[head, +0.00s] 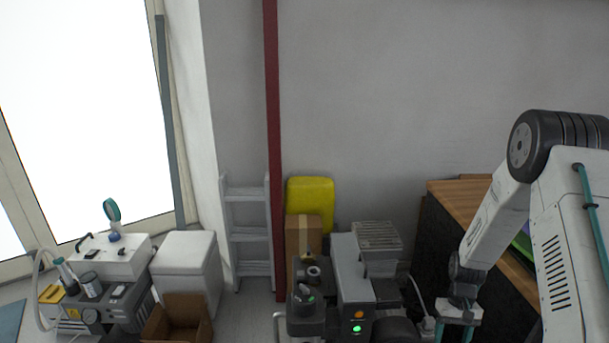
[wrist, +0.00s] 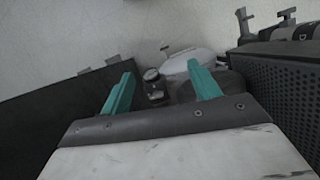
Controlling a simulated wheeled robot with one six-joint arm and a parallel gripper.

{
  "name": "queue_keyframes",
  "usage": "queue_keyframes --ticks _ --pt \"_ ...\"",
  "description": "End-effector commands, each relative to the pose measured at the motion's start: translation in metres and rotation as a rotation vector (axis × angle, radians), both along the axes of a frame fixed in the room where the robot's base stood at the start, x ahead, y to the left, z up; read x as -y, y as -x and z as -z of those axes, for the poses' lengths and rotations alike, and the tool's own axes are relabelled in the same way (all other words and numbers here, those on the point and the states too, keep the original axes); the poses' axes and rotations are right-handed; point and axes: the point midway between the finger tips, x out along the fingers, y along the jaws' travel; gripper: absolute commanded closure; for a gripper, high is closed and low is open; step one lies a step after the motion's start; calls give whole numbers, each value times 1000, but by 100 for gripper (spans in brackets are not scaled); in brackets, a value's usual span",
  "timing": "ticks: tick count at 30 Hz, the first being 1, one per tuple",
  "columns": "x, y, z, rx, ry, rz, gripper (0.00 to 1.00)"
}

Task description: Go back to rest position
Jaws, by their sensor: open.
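My gripper (wrist: 162,92) shows in the wrist view with its two teal fingers spread apart and nothing between them. In the head view my gripper (head: 457,326) hangs at the lower right, pointing down, its tips close to the bottom edge of the picture. It is to the right of the grey compressor unit (head: 352,280) and in front of the dark cabinet with a wooden top (head: 455,205). Beyond the fingers, the wrist view shows a small dark metal fitting (wrist: 154,85) and a rounded light-coloured part (wrist: 188,62).
Dark panels flank my gripper in the wrist view, one at left (wrist: 60,110) and a perforated one at right (wrist: 285,88). A red pipe (head: 272,120), grey ladder (head: 248,235), yellow case (head: 311,197), white bin (head: 187,270) and open cardboard box (head: 178,322) stand left of the arm.

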Motion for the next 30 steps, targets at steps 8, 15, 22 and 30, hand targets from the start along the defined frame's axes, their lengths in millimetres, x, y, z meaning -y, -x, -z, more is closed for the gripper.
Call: queue_keyframes --ticks 8,15,22,30 --pt "-35 34 -142 -27 20 18 38" --pt "-66 82 -241 -12 42 18 38" --pt "-94 139 -313 36 63 9 38" --pt "-119 208 -369 140 82 -19 38"
